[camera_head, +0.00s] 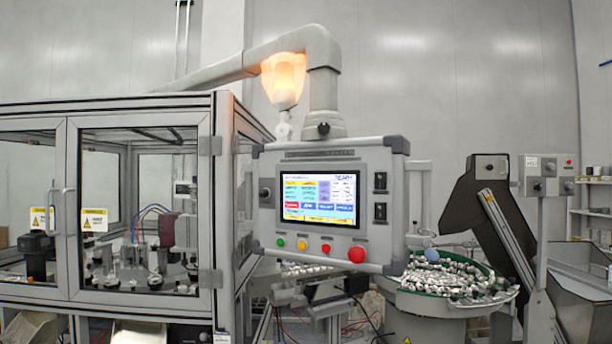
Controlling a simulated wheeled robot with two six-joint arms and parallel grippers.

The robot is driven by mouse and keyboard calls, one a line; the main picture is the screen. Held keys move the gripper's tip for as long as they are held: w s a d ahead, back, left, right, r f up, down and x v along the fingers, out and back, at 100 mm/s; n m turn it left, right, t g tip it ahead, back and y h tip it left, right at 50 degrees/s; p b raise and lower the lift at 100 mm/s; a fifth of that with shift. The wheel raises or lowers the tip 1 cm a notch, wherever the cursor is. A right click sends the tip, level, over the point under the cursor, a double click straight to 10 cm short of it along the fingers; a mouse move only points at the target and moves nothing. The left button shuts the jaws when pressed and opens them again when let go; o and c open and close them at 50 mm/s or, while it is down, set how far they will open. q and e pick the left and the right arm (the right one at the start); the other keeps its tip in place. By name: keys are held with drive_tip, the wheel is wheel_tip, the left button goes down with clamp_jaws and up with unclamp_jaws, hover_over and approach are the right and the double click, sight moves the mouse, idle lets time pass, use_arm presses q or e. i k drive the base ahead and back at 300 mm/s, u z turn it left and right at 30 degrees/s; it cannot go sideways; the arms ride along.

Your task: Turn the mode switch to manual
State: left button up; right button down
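The grey control panel (333,259) hangs from a thick grey arm in the middle of the view. Its lit touchscreen (319,200) shows coloured fields. A small round black knob (265,193) is left of the screen. Two dark switches, an upper one (380,182) and a lower one (380,212), are right of it. Labels are too small to read, so I cannot tell which control is the mode switch or how it is set. Neither of my grippers is in view.
Below the screen are a green button (280,242), a yellow button (302,244), a small red button (325,249) and a larger red button (357,253). A glazed machine enclosure (67,210) stands left. A bowl of caps (436,302) and a conveyor (507,222) stand right.

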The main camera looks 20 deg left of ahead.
sight(265, 193)
drive_tip(key=z, duration=0.45)
drive_tip(key=k, duration=1.05)
drive_tip(key=z, duration=0.75)
drive_tip(key=i, duration=1.35)
drive_tip(key=u, duration=1.05)
drive_tip(key=i, duration=0.65)
drive_tip(key=u, duration=0.8)
